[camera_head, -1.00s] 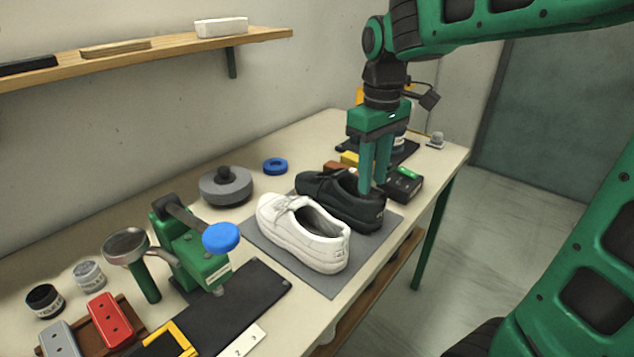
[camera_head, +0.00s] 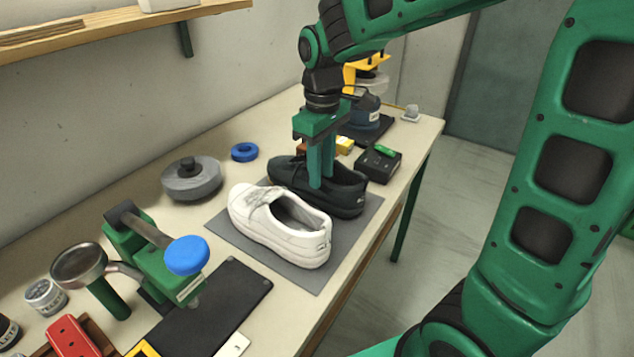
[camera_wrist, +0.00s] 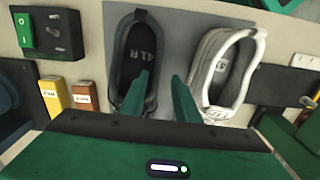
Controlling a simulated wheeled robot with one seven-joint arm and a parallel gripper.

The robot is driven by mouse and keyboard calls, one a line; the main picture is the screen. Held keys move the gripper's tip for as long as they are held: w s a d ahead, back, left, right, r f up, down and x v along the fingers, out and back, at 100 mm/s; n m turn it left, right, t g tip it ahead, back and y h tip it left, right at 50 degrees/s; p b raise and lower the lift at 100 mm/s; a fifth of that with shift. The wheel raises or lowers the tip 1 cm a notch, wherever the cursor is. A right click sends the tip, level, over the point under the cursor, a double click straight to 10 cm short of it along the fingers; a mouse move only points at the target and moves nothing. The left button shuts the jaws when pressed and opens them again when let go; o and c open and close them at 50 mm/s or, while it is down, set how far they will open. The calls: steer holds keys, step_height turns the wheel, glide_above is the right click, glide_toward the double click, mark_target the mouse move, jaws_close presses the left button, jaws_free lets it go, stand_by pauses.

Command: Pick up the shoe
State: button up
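A black shoe (camera_head: 345,197) and a white shoe (camera_head: 292,244) stand side by side on a grey mat (camera_head: 226,236). In the wrist view the black shoe (camera_wrist: 124,55) shows "41 R" on its insole, and the white shoe (camera_wrist: 249,62) is to its right. My gripper (camera_head: 321,182) points down at the black shoe's opening. In the wrist view my gripper (camera_wrist: 161,76) has its fingers apart, the left one over the opening and the right one over the gap between the shoes. The black shoe's side wall lies between them. I cannot tell whether they touch it.
A green press with a blue knob (camera_head: 187,255) stands left of the mat. A grey round container (camera_head: 191,180) and blue ring (camera_head: 244,152) lie behind the shoes. A black switch box (camera_head: 378,165) and yellow block (camera_head: 344,146) are close to the black shoe's far side.

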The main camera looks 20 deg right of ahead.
steer(key=shift+w+f, duration=0.1)
steer(key=shift+f, duration=1.65)
jaws_close()
